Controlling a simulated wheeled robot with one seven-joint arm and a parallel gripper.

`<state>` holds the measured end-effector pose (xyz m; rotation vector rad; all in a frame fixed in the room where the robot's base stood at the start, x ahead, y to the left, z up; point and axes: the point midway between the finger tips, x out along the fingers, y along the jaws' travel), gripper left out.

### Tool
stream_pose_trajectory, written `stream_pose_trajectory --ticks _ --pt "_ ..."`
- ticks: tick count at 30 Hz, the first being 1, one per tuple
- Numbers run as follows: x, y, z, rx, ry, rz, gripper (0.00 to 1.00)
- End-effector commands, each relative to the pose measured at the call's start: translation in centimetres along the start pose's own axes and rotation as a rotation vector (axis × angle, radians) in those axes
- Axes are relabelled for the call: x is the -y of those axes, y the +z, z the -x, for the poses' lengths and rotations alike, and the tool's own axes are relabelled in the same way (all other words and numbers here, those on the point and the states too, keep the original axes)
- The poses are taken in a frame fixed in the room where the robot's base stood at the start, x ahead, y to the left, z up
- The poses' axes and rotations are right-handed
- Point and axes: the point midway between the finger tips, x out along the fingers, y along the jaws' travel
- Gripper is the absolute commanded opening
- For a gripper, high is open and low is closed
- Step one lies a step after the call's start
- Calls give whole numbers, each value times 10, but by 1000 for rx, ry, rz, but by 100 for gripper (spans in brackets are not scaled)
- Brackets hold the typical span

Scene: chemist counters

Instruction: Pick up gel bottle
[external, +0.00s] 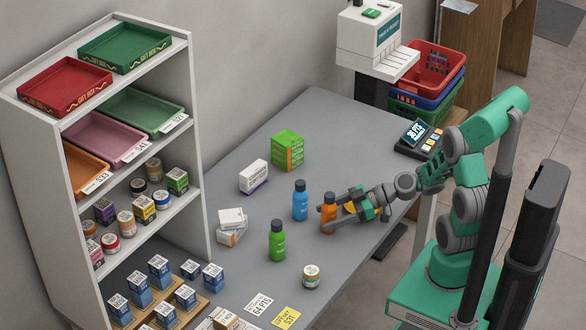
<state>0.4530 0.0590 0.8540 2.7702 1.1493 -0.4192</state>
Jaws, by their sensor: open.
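Three capped bottles stand upright on the grey counter (350,125): an orange bottle (329,211), a blue bottle (300,203) and a green bottle (277,243). Their labels are too small to read, so I cannot tell which is the gel bottle. My gripper (328,217) is low over the counter, reaching in from the right. Its fingers are open and lie around the orange bottle, one on the far side and one across its near side. The near finger hides part of the bottle; I cannot tell whether either touches it. The blue bottle is just left of the fingertips.
A small jar (311,276) stands at the front. White boxes (231,228), a white carton (254,177) and a green box (288,150) stand farther left and back. A shelf unit (198,140) borders the left. A card terminal (416,134) sits at the right edge.

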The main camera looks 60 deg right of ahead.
Motion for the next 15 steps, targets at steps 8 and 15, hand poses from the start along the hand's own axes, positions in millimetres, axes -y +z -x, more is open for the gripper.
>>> stream_pose_trajectory --ticks 8,15 --pt "0 0 -2 1 1 1 62" --pt "0 0 -2 1 1 1 43"
